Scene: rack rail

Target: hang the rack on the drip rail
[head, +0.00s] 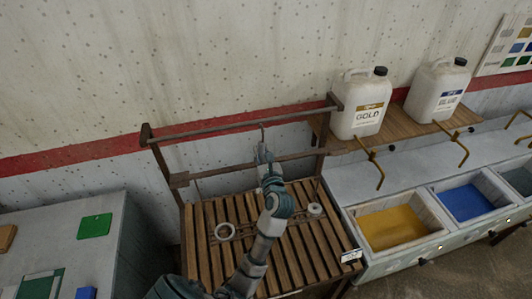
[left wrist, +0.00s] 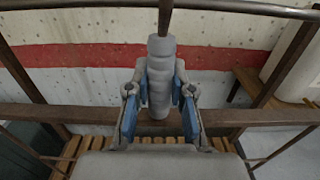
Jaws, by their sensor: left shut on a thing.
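My left gripper (head: 264,160) is shut on a grey cylindrical grip (left wrist: 158,75), held upright between its blue finger pads (left wrist: 160,92). I take this grip as part of the rack. A thin dark stem (left wrist: 166,16) rises from it and reaches the drip rail (head: 215,127), the brown top bar of a frame, in the head view. I cannot tell whether its tip is over the rail or only in front of it. The rail also crosses the top of the left wrist view (left wrist: 80,4). The rack's lower part is hard to make out behind my arm. My right gripper is out of view.
A lower crossbar (left wrist: 75,115) lies behind the gripper. White jugs (head: 361,104) stand on a shelf at right, above coloured trays (head: 396,228). A grey cabinet (head: 60,215) stands at left.

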